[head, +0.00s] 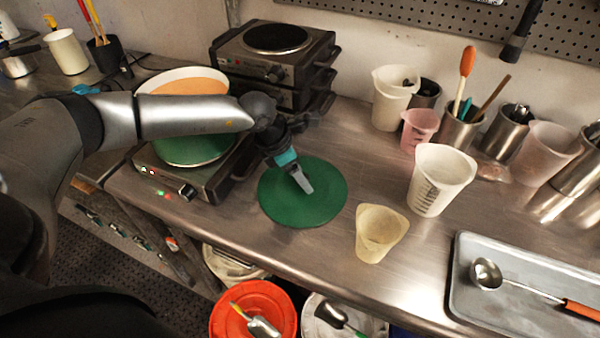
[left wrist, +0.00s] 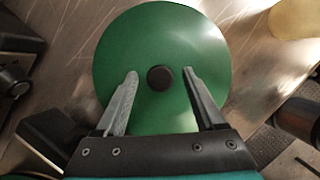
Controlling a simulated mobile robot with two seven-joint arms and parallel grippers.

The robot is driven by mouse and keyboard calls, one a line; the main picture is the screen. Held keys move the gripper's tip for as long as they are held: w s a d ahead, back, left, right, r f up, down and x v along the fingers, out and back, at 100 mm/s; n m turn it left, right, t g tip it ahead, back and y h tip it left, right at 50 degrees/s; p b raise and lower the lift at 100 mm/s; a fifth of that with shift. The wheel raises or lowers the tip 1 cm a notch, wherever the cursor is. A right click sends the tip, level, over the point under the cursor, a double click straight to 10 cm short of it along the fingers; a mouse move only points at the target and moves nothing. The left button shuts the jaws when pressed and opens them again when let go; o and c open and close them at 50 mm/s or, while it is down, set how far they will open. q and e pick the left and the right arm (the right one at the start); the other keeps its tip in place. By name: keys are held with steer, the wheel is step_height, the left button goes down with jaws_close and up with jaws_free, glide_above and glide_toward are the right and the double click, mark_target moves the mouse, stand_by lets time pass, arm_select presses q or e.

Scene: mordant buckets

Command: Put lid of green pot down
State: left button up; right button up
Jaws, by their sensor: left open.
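The green lid (head: 322,204) lies flat on the metal counter, to the right of the hot plate. In the left wrist view the lid (left wrist: 160,40) shows its dark round knob (left wrist: 160,78) in the middle. My left gripper (head: 303,184) is over the lid. Its two fingers (left wrist: 160,76) are apart on either side of the knob and do not touch it. The green pot (head: 195,150) stands on the hot plate (head: 205,182), uncovered, with orange contents, partly hidden behind my left arm. My right gripper is not in view.
A yellowish cup (head: 381,234) and a white measuring jug (head: 440,180) stand to the right of the lid. A grey tray (head: 470,300) with a ladle is at the front right. Stacked burners (head: 275,58) stand behind. Buckets, one orange (head: 252,306), are below the counter's front edge.

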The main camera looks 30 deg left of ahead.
arm_select(q)
steer(key=v, duration=1.2)
steer(key=shift+p, duration=0.45)
steer(key=shift+d, duration=0.1)
